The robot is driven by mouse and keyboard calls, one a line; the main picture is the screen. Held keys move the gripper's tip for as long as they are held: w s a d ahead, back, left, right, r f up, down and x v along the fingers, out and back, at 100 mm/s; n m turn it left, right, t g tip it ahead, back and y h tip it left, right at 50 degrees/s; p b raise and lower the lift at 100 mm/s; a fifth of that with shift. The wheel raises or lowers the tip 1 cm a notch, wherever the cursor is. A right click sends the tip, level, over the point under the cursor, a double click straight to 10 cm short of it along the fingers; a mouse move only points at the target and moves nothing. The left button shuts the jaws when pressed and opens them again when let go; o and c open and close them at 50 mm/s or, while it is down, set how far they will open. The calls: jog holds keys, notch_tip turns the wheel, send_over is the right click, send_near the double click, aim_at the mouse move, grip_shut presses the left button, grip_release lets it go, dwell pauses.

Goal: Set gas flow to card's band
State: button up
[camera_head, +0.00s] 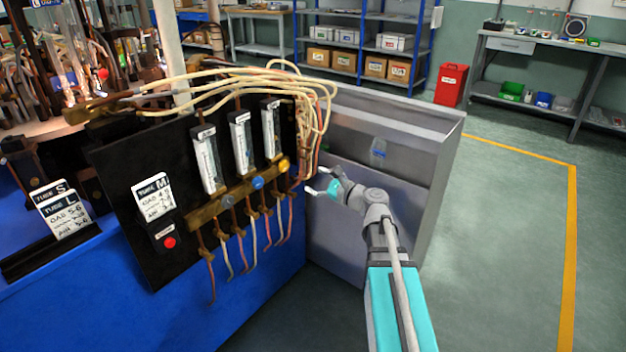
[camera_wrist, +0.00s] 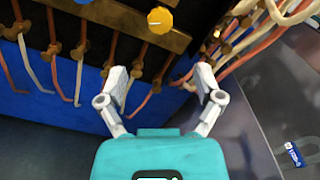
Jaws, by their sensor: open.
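A dark panel (camera_head: 125,175) carries three upright flow tubes (camera_head: 206,160), (camera_head: 241,143), (camera_head: 271,130) above a brass manifold (camera_head: 240,190). The manifold has a grey knob (camera_head: 228,201), a blue knob (camera_head: 257,183) and a yellow knob (camera_head: 284,166). The float levels are too small to read. A card (camera_head: 153,197) headed TUBE M hangs on the panel, with GAS and AIR lines; its gas figures are hard to read. My gripper (camera_head: 318,184) is open and empty, right of the yellow knob. In the wrist view, the yellow knob (camera_wrist: 160,19) lies beyond my fingertips (camera_wrist: 161,78), apart from them.
Pale and copper hoses (camera_head: 318,105) loop down the panel's right side, close to my gripper. A grey metal cabinet (camera_head: 405,125) stands behind my arm. A red button (camera_head: 169,242) sits below the card. Cards for TUBE S and L (camera_head: 62,213) stand at left. Floor at right is clear.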

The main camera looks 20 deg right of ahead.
aim_at(286, 168)
dwell(0.3)
jog(key=shift+s+d+m, duration=0.15)
jog(key=shift+s+m, duration=0.1)
jog(key=shift+m, duration=0.65)
jog(key=shift+s+d+m, duration=0.2)
jog(key=shift+s+m, duration=0.05)
jog(key=shift+m, duration=0.65)
jog(key=shift+s+d+m, duration=0.15)
jog(key=shift+s+m, duration=0.1)
jog(key=shift+m, duration=0.65)
jog(key=x, duration=1.3)
jog(key=shift+w+a, duration=0.25)
jog(key=shift+w, duration=0.05)
jog(key=shift+c, duration=0.3)
jog(key=c, duration=1.1)
